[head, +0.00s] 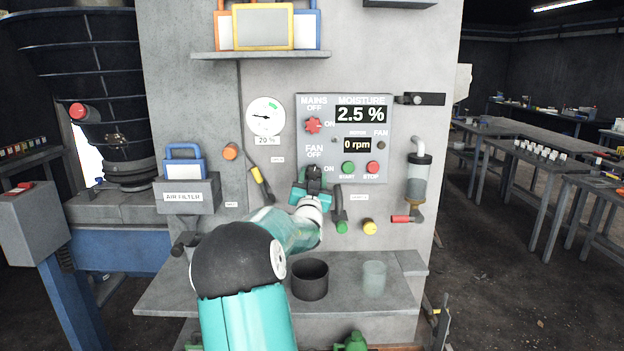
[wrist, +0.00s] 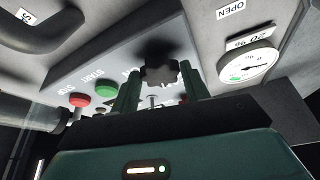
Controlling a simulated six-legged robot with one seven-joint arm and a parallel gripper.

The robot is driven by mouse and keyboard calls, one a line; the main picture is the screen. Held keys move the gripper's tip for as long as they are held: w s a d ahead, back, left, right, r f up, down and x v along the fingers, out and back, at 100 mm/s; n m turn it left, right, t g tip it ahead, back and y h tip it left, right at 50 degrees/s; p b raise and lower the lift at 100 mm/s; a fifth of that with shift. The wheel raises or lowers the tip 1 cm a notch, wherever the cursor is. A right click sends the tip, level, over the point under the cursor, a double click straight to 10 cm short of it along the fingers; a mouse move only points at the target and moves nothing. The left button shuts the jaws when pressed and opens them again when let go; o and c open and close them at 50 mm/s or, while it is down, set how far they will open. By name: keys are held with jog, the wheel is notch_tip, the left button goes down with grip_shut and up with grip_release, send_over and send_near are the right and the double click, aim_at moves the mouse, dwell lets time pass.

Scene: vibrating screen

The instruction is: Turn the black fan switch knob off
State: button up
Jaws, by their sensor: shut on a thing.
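The black fan switch knob (wrist: 160,72) shows between my gripper's two fingers in the wrist view. In the head view it is mostly hidden by my gripper (head: 313,177), below the "FAN OFF" label and left of "ON". My gripper (wrist: 160,88) is shut on the knob, one finger on each side. The knob's pointing direction cannot be told. The grey control panel (head: 334,100) carries the knob, and its fan display (head: 357,144) reads 0 rpm.
A red mains knob (head: 313,125) sits above. Green start (head: 348,168) and red stop (head: 372,168) buttons are close on the right. A shelf with a dark cup (head: 310,280) lies below.

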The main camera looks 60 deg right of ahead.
jog(key=shift+n+t+y, duration=0.5)
jog(key=shift+n+t, duration=0.6)
jog(key=shift+n, duration=0.9)
jog(key=shift+s+n, duration=0.1)
jog(key=shift+n, duration=0.3)
jog(key=o, duration=1)
jog(key=v, duration=1.3)
jog(key=shift+s+a+f, duration=0.2)
jog(key=shift+a, duration=0.1)
